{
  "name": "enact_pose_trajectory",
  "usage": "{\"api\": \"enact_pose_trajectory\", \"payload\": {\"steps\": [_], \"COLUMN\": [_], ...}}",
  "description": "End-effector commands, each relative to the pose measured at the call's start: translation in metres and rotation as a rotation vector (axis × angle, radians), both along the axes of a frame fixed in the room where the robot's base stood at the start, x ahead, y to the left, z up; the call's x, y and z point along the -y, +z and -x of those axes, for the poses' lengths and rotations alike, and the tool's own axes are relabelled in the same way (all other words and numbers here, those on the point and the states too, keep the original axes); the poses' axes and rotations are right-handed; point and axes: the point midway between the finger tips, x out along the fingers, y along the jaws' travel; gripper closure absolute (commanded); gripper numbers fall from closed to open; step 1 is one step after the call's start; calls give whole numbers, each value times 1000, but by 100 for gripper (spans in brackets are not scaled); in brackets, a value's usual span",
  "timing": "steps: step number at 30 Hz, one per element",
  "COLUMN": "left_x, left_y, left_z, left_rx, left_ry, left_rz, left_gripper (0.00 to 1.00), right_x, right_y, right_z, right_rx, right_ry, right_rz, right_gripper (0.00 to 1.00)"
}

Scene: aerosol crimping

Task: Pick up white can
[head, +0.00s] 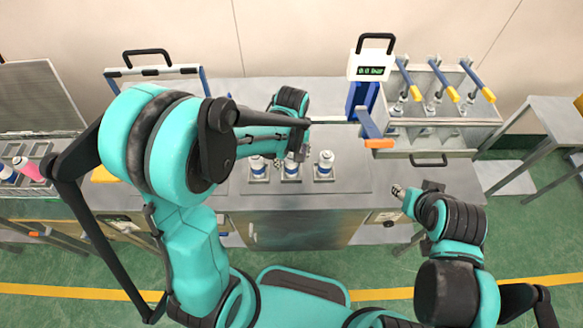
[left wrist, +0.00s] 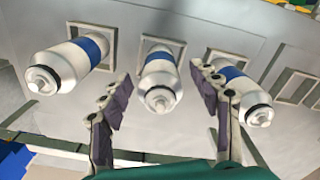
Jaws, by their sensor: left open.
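Three white cans with blue bands stand in a row on the metal bench: left (head: 257,168), middle (head: 291,171) and right (head: 325,164). The left wrist view shows three as well, with the middle can (left wrist: 160,78) seen between the spread fingers of my left gripper (left wrist: 162,100). One can (left wrist: 68,65) is on the left and another (left wrist: 238,92) is partly behind the right finger. In the head view my left gripper (head: 297,153) is open by the middle can, partly hidden; contact cannot be told. My right gripper (head: 398,190) is at the bench's front right, away from the cans.
A device with a display reading 0.0 bar (head: 371,72) stands behind the cans to the right. A rack with blue and yellow levers (head: 436,100) is right of it. A tray with bottles (head: 22,170) is far left. Bare bench (head: 350,180) lies right of the cans.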

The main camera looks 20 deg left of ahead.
Motion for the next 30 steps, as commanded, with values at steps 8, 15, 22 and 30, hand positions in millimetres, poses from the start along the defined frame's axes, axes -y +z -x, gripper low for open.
{"api": "enact_pose_trajectory", "payload": {"steps": [8,15,22,30], "left_x": [0,0,0,0], "left_y": [-40,-42,-42,-42], "left_z": [0,0,0,0], "left_rx": [0,1,1,1], "left_ry": [-1,-1,-1,-1], "left_rz": [0,1,0,0], "left_gripper": [38,38,88,96], "right_x": [0,0,0,0], "right_y": [-15,-15,-15,-15], "right_z": [0,0,0,0], "right_rx": [0,0,0,0], "right_ry": [0,0,0,0], "right_rz": [0,0,0,0], "right_gripper": [60,60,60,60]}}
